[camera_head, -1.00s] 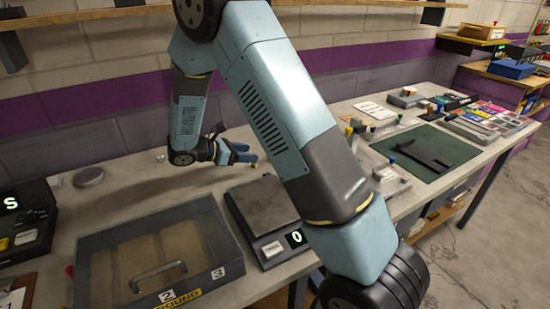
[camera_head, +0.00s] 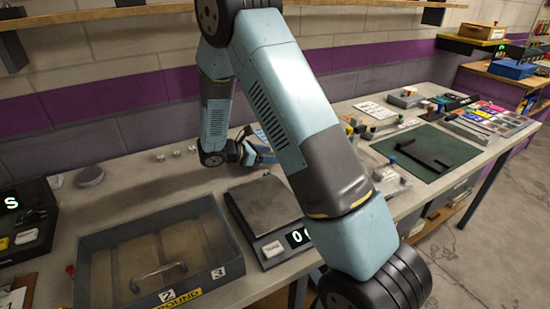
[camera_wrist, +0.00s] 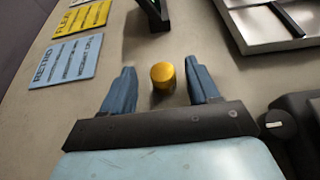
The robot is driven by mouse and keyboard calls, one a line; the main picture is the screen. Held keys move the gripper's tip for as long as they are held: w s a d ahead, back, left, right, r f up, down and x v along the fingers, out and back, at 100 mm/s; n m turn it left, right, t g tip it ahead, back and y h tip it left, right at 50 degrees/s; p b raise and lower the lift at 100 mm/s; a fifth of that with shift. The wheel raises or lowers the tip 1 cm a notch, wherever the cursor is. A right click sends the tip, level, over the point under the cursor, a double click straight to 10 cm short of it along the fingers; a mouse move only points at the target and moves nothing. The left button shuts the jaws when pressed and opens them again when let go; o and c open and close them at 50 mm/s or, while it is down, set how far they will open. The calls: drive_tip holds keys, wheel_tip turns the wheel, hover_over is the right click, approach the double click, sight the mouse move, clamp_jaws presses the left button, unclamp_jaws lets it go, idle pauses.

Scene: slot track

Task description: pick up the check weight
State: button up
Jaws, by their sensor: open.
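The check weight appears to be the brass-yellow cylinder (camera_wrist: 162,74) standing upright on the bench in the wrist view. My gripper (camera_wrist: 160,66) is open, with one blue finger on each side of the cylinder. Gaps show between the cylinder and both fingers. In the head view my gripper (camera_head: 266,152) is low over the bench behind the scale, partly hidden by my arm. I cannot make out the brass cylinder clearly there.
A scale (camera_head: 264,203) with a lit display stands in front of my gripper. Small metal pieces (camera_head: 176,153) stand near the wall. Blue and yellow cards (camera_wrist: 64,60) lie left in the wrist view.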

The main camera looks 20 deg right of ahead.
clamp_jaws()
idle(0.5)
drive_tip(key=shift+r, duration=0.1)
